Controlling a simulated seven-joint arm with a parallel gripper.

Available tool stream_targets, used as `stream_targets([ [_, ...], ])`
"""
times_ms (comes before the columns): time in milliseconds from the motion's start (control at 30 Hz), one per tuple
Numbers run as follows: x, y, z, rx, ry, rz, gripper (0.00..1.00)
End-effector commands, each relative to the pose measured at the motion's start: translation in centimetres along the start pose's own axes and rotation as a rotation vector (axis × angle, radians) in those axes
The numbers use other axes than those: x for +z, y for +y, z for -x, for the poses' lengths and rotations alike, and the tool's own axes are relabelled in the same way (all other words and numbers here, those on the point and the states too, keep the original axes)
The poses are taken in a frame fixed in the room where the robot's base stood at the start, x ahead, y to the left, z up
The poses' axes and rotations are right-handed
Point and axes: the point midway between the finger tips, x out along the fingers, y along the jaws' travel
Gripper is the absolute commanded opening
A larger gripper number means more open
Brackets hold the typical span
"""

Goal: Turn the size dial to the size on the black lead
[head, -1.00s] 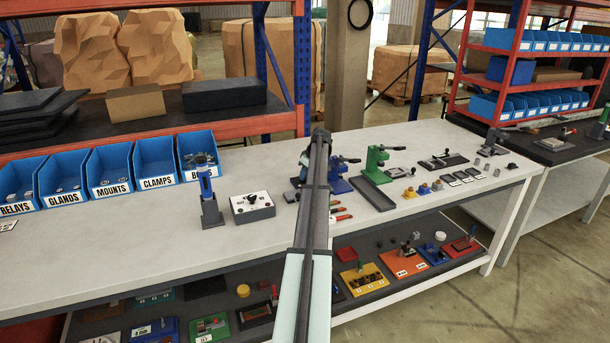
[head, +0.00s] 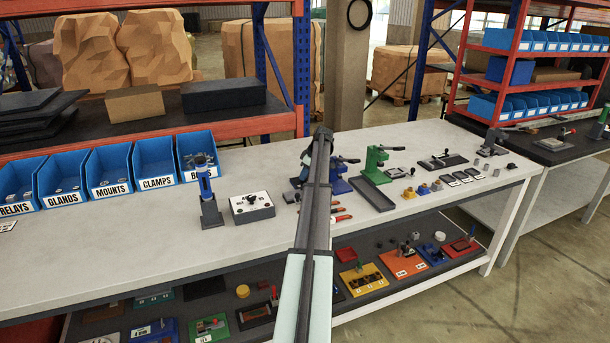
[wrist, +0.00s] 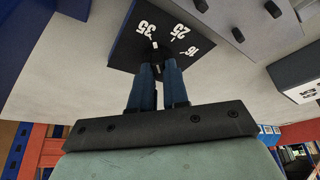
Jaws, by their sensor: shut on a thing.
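In the wrist view, the size dial is a dark plate (wrist: 122,48) with the white numbers 35, 25 and 16 printed around a small black knob (wrist: 156,57). My gripper (wrist: 158,66) has its two blue fingers shut on this knob, one on each side. A pale mark shows on the knob near the fingertips; the exact number it points to is hard to tell.
A blue press (head: 340,184) and a green press (head: 375,160) stand right of my arm. Red-handled tools (head: 340,217) lie close by.

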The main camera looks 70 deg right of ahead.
Motion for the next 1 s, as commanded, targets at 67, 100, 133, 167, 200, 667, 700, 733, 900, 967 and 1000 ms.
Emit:
stream_targets([
  [67,0.1,0.0,0.0,-0.001,-0.002,-0.001,0.2],
  [100,0.1,0.0,0.0,0.0,-0.002,-0.001,0.23],
  [133,0.1,0.0,0.0,0.0,-0.002,-0.001,0.26],
  [167,0.1,0.0,0.0,0.0,-0.002,-0.001,0.29],
  [200,0.1,0.0,0.0,0.0,-0.002,-0.001,0.33],
  [667,0.0,0.0,0.8,0.001,-0.001,-0.001,0.4],
  [700,0.0,0.0,1.2,0.0,-0.001,-0.001,0.4],
  [733,0.0,0.0,1.6,0.0,-0.001,-0.001,0.4],
  [900,0.0,0.0,4.7,0.002,0.0,-0.001,0.4],
  [967,0.0,0.0,5.8,0.002,-0.001,-0.001,0.4],
  [1000,0.0,0.0,6.7,0.002,0.0,-0.001,0.4],
])
